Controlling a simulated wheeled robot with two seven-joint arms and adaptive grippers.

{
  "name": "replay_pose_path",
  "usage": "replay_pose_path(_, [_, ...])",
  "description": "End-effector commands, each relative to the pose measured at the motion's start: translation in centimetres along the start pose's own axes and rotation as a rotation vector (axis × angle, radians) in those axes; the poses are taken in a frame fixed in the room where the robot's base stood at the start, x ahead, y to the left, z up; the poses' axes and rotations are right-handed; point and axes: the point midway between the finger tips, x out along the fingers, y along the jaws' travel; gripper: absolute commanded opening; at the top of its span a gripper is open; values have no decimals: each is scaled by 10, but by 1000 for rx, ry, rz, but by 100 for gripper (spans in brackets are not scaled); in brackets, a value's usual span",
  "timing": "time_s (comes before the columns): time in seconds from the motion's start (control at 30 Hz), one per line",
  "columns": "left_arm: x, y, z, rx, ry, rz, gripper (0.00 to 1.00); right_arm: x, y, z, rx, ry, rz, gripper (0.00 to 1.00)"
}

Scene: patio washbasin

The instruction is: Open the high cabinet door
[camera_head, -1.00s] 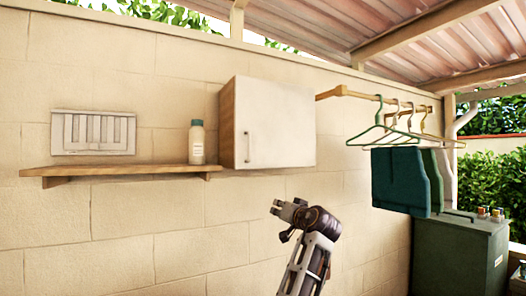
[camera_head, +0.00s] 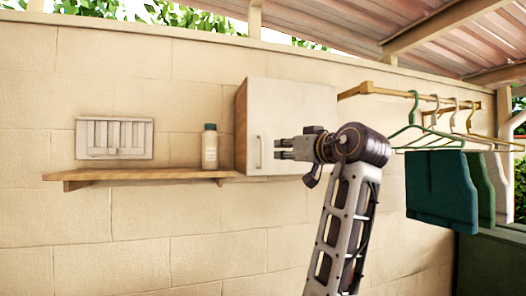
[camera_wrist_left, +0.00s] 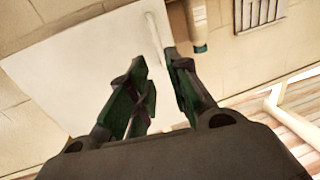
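The high cabinet (camera_head: 241,125) hangs on the wall, with wooden sides and a white door (camera_head: 295,105). The door looks shut. Its upright bar handle (camera_head: 260,152) is at the door's lower left. My left gripper (camera_head: 279,149) is in front of the door, just right of the handle, with its fingers pointing left and parted. In the left wrist view the fingers (camera_wrist_left: 158,62) are open and empty, and the pale handle (camera_wrist_left: 156,36) shows beyond and between their tips. I see no clear contact with it. My right gripper is in neither view.
A wooden shelf (camera_head: 130,175) with a white bottle (camera_head: 209,148) is left of the cabinet. A wall vent (camera_head: 114,138) is above the shelf. A rail with hangers (camera_head: 430,128) and dark cloths (camera_head: 440,188) is at right. The wall below the shelf is bare.

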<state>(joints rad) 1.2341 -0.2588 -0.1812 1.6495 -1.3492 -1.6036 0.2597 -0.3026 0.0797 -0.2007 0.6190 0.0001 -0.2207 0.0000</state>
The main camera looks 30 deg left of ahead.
Motion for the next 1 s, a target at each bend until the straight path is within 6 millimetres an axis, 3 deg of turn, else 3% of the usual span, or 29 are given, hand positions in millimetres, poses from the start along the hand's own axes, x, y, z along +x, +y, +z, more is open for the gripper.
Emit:
replay_pose_path(0.37, [11,1,0,3,1,0,19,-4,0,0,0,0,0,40])
replay_pose_path(1.0, [90,1,-1,4,0,-1,19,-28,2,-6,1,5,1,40])
